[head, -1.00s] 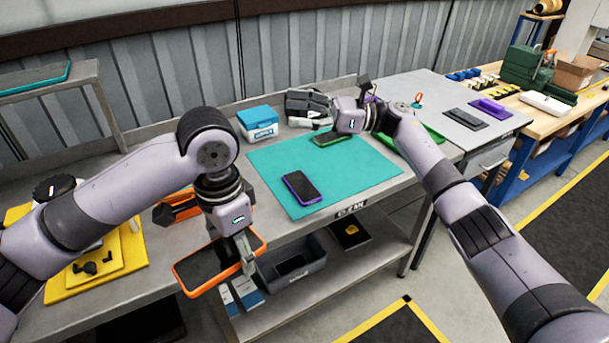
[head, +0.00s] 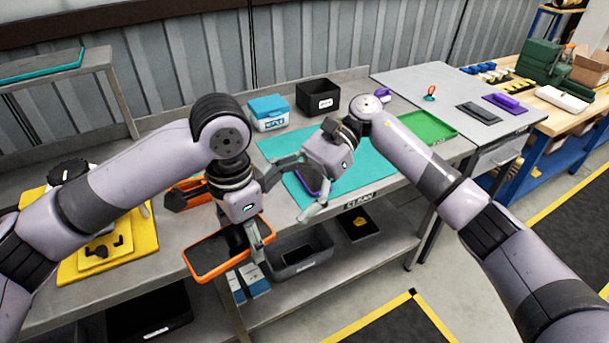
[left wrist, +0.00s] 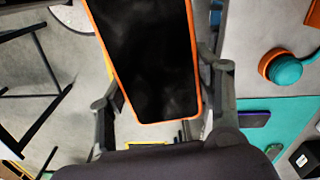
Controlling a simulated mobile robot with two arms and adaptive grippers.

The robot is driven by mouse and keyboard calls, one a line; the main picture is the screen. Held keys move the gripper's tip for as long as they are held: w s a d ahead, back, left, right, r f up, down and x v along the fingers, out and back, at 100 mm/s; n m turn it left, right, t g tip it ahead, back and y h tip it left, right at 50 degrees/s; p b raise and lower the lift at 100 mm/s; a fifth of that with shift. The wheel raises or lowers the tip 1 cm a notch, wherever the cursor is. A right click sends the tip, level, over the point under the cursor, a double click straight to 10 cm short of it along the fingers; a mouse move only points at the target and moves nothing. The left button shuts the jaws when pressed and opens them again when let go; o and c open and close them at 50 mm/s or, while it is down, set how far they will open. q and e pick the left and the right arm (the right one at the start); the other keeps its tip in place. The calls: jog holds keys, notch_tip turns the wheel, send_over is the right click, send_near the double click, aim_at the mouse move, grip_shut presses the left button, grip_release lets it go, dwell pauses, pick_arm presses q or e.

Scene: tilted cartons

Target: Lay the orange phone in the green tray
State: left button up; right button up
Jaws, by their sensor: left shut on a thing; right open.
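The orange phone (head: 212,258), dark-faced with an orange rim, is held by my left gripper (head: 255,250) in front of the bench edge, above the lower shelf. In the left wrist view the phone (left wrist: 150,60) lies between the two fingers. The green tray (head: 434,128) is on the bench at the right, beyond the teal mat, partly hidden by my right arm. My right gripper (head: 286,199) is open and empty over the mat, its fingers spread around the purple-rimmed phone (head: 311,182), which it partly covers.
The teal mat (head: 277,148) lies mid-bench. Behind it stand a blue-lidded box (head: 268,113) and a black bin (head: 318,98). Yellow plates (head: 125,250) and an orange-and-black item (head: 187,194) lie left. A grey bin (head: 300,262) is on the lower shelf.

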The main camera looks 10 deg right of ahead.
jog(key=shift+x, duration=2.15)
jog(key=c, duration=1.4)
pick_arm(q)
jog(key=o, duration=1.1)
pick_arm(e)
jog(key=shift+c, duration=0.6)
pick_arm(q)
jog(key=shift+o, duration=0.2)
